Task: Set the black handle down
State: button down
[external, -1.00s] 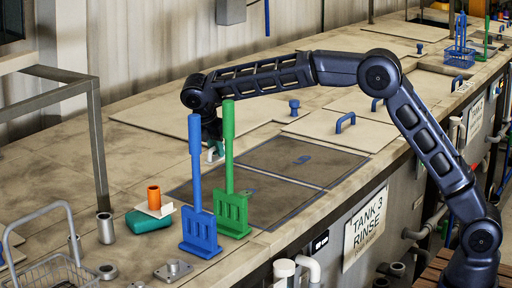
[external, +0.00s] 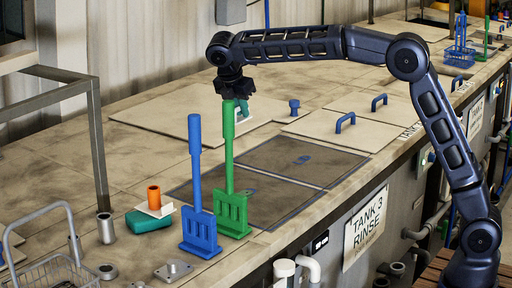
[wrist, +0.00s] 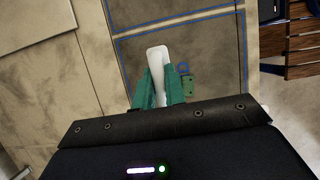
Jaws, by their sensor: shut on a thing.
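My gripper (external: 243,112) hangs above the counter behind the top of the green paddle-like rack. In the wrist view its teal fingers (wrist: 158,90) are shut on a pale, whitish elongated piece (wrist: 157,57) that sticks out past the fingertips. I cannot make out a black handle in either view; the held piece looks pale, and its lower part is hidden between the fingers. The held piece appears clear of the counter.
A green rack (external: 233,210) and a blue rack (external: 200,232) stand upright by the dark tank covers (external: 290,160). An orange cup (external: 154,196), a teal block (external: 149,221) and a wire basket (external: 50,272) are at left. The pale board (external: 165,115) behind is mostly bare.

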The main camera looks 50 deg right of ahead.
jog(key=s+d, duration=0.4)
jog(key=s, duration=0.1)
jog(key=f, duration=2)
jog(key=shift+d+f, duration=0.15)
jog(key=shift+d, duration=0.05)
jog(key=c, duration=1.5)
grip_release()
jog(key=shift+f, duration=0.15)
jog(key=shift+o, duration=0.2)
